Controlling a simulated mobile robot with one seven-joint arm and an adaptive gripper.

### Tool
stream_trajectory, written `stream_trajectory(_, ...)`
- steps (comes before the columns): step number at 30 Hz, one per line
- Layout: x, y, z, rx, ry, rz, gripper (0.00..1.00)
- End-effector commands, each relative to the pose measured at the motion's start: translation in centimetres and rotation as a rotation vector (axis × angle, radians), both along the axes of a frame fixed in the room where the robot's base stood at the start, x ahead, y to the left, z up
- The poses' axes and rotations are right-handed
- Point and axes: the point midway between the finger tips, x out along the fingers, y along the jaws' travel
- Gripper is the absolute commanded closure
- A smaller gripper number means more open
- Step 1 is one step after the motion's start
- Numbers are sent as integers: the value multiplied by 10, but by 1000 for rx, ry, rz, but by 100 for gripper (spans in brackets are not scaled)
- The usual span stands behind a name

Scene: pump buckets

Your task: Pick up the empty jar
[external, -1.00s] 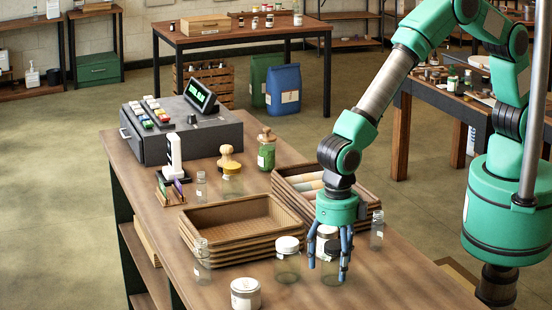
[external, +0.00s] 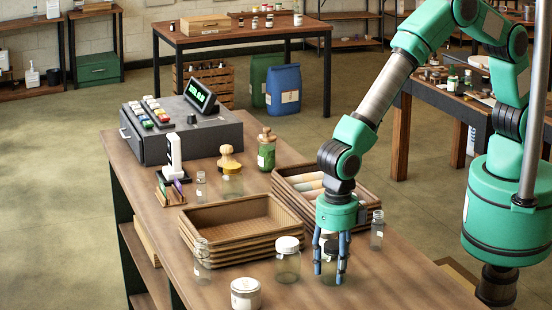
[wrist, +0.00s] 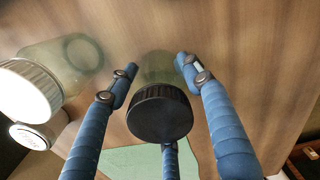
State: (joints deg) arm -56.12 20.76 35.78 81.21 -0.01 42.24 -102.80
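A glass jar with a black lid (wrist: 160,112) stands on the wooden counter between the fingers of my gripper (wrist: 157,68). Its see-through body shows no clear contents. In the external view this jar (external: 329,272) is partly hidden by my blue fingers. My gripper (external: 331,270) points straight down, with its fingers spread around the jar. A narrow gap shows beside the left finger; contact at the right finger is unclear. A clear jar with a white lid (external: 288,262) stands just left of it and also shows in the wrist view (wrist: 28,90).
A low white-lidded jar (external: 245,294) is at the front. Stacked wicker trays (external: 225,252) and a second stack (external: 300,208) stand behind. Small clear bottles (external: 377,232) stand to the right and left. The counter's right front (external: 400,285) is clear.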

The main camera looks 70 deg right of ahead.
Motion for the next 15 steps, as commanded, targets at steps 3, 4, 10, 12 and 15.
stream_trajectory(3, 0, 0, 0, 0, 0, 0, 82)
stream_trajectory(4, 0, 0, 0, 0, 0, 0, 82)
stream_trajectory(10, 0, 0, 1, 0, 0, 0, 83)
stream_trajectory(12, 0, 0, 4, 1, 0, 0, 83)
stream_trajectory(15, 0, 0, 9, 2, -1, 0, 83)
